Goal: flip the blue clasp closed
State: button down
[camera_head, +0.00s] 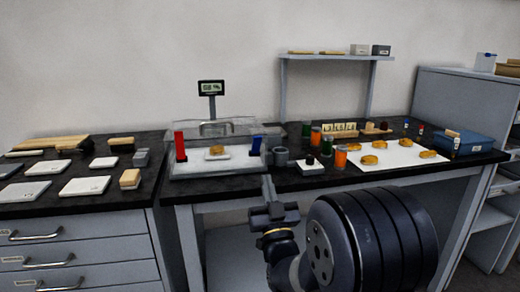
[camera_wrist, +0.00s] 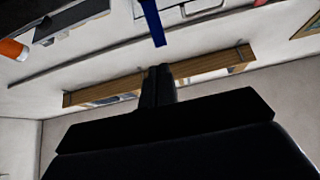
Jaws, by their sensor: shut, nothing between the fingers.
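The blue clasp (camera_head: 256,145) stands up, tilted slightly, at the right side of a clear-walled case (camera_head: 205,172) on the black worktop. In the wrist view a blue strip, which looks like the clasp (camera_wrist: 152,22), hangs at the top centre, apart from the fingertips. A gold fragment (camera_head: 217,150) sits on a white plate inside the case. My gripper (camera_head: 267,182) is in front of the bench, below the blue clasp in the picture and apart from it. Its fingers (camera_wrist: 158,80) are together with nothing between them.
A red clasp (camera_head: 180,147) stands upright at the case's left side. A white sheet (camera_head: 395,157) holds several gold pieces. Drawers (camera_head: 80,258) are at left.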

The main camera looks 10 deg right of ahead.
aim_at(258, 140)
jog(key=x, duration=1)
jog(key=shift+w+r, duration=0.15)
jog(key=shift+w, duration=0.1)
jog(key=shift+r+p, duration=0.1)
jog(key=shift+p, duration=0.2)
